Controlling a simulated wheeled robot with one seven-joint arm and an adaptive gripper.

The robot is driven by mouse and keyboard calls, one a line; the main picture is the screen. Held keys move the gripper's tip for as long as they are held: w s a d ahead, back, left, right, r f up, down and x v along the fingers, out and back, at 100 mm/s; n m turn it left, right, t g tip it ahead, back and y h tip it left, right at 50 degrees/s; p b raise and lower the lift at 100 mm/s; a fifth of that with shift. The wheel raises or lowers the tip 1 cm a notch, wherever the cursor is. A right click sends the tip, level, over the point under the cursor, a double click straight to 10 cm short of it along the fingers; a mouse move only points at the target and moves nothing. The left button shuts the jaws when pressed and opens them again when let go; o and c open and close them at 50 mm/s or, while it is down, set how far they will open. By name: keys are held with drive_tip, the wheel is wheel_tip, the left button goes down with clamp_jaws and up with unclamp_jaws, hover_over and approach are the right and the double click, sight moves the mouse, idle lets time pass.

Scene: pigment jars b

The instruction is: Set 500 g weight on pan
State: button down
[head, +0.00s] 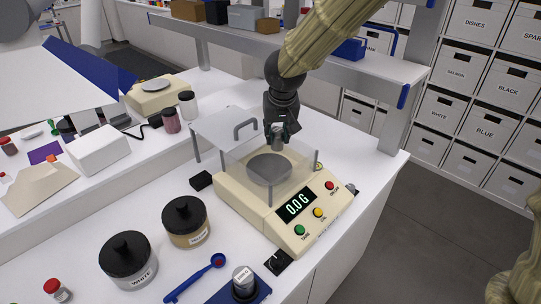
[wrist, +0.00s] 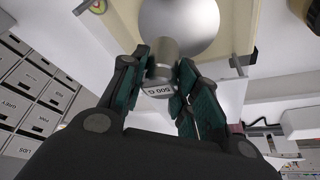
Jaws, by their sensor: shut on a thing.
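My gripper (head: 281,131) hangs over the beige balance (head: 270,205), above the back of its round grey pan (head: 268,170). It is shut on a grey metal cylinder, the 500 g weight (head: 277,145). In the wrist view the weight (wrist: 161,70), labelled "500 G", sits between the green finger pads (wrist: 162,85), with the pan (wrist: 185,25) beyond it. The display (head: 296,205) reads 0.0 G, and the weight looks to be clear of the pan. Clear shield walls stand around the pan; the top panel (head: 228,128) with its grey handle is slid to the left.
Another weight (head: 243,280) stands on a blue tray (head: 222,294) in front. A shelf (head: 340,68) runs behind my arm.

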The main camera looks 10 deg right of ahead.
sight(276, 146)
drive_tip(key=shift+s+a+f, duration=0.15)
drive_tip(key=shift+s+f, duration=0.55)
drive_tip(key=shift+f, duration=0.3)
drive_tip(key=x, duration=0.3)
drive_tip(key=shift+w+a+f+p, duration=0.1)
drive_tip(key=shift+w+f+p, duration=0.05)
drive_tip(key=shift+w+p, duration=0.15)
drive_tip(key=shift+s+f, duration=0.3)
drive_tip(key=shift+f, duration=0.25)
drive_tip(key=shift+s+f, duration=0.3)
drive_tip(key=shift+f, duration=0.2)
drive_tip(key=shift+w+f, duration=0.3)
drive_tip(key=shift+f, duration=0.35)
drive_tip(key=shift+s+r, duration=0.1)
drive_tip(key=shift+s, duration=0.1)
drive_tip(key=c, duration=1.1)
unclamp_jaws()
drive_tip(key=shift+w+f, duration=0.1)
drive_tip(key=shift+f, duration=0.1)
